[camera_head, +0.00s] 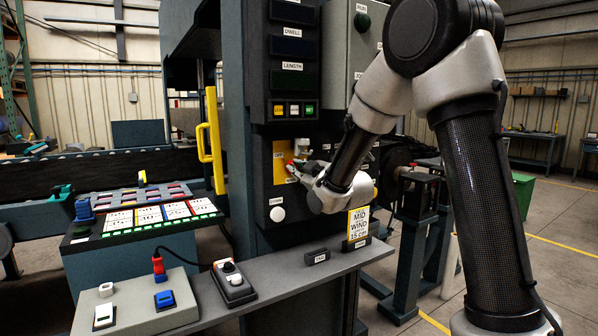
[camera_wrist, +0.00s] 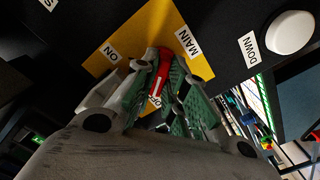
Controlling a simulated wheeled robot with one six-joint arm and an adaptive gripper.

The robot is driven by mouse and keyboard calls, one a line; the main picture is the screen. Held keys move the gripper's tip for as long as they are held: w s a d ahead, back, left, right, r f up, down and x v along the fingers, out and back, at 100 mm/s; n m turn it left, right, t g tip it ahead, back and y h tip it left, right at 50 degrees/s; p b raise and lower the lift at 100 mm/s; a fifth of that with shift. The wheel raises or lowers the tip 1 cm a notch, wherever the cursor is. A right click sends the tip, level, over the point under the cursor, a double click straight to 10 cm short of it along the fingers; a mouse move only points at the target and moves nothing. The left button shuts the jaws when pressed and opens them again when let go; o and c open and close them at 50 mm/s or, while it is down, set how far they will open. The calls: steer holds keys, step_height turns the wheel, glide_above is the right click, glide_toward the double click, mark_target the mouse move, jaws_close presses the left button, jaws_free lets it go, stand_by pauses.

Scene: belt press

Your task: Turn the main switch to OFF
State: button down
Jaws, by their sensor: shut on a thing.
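The main switch is a red handle with a white line (camera_wrist: 161,76) on a yellow plate (camera_wrist: 180,42); the plate also shows on the dark press column in the head view (camera_head: 279,155). In the wrist view, labels MAIN and ON lie beside the handle, and another label is mostly hidden behind my fingers. My gripper (camera_wrist: 160,82) is shut on the red handle, with a green-padded finger on each side. In the head view my gripper (camera_head: 293,170) reaches the plate from the right and hides part of the handle.
A white DOWN button (camera_wrist: 290,32) is near the plate. A yellow bar handle (camera_head: 211,143) stands left of the column. A grey shelf (camera_head: 290,276) juts out below, bearing a small switch box (camera_head: 233,284) and a MID WIND sign (camera_head: 358,225).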

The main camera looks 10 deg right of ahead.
steer(key=shift+n, duration=0.7)
steer(key=c, duration=1.5)
jaws_free()
steer(key=shift+o, duration=0.2)
